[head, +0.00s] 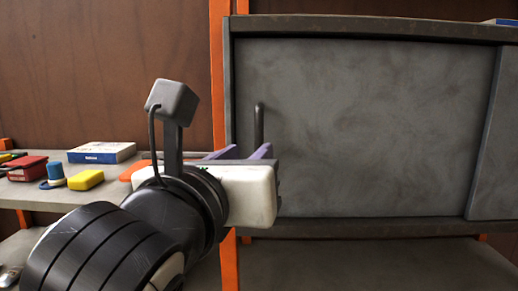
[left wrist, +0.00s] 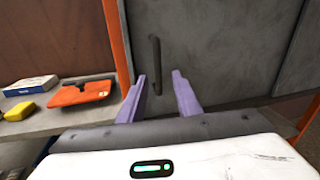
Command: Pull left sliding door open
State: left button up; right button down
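The left sliding door (head: 370,120) is a grey panel in a dark cabinet frame, and it covers most of the cabinet front. It also shows in the left wrist view (left wrist: 215,45). Its dark vertical bar handle (head: 259,124) is near the door's left edge; in the left wrist view the handle (left wrist: 155,65) stands just beyond the fingers. My left gripper (head: 240,152) has purple fingers, spread apart and empty, in front of and slightly below the handle. The left wrist view shows the gap between the fingertips (left wrist: 160,80). My right gripper is not in view.
The right grey door panel (head: 497,140) is at the right edge. An orange upright (head: 218,60) runs beside the cabinet. A shelf at left holds a white-blue box (head: 101,152), a yellow block (head: 86,180), a red box (head: 27,168) and an orange item (left wrist: 80,93).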

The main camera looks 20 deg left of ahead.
aim_at(258, 135)
pick_arm(q)
jog(key=shift+m, duration=0.4)
jog(key=w+p, duration=0.1)
jog(key=w, duration=0.1)
jog(key=w+p, duration=0.2)
jog(key=w, duration=0.1)
jog(key=w+a+r+p, duration=0.1)
jog(key=w+p, duration=0.1)
jog(key=w, duration=0.1)
jog(key=shift+w, duration=0.65)
jog(key=shift+r, duration=0.1)
grip_shut()
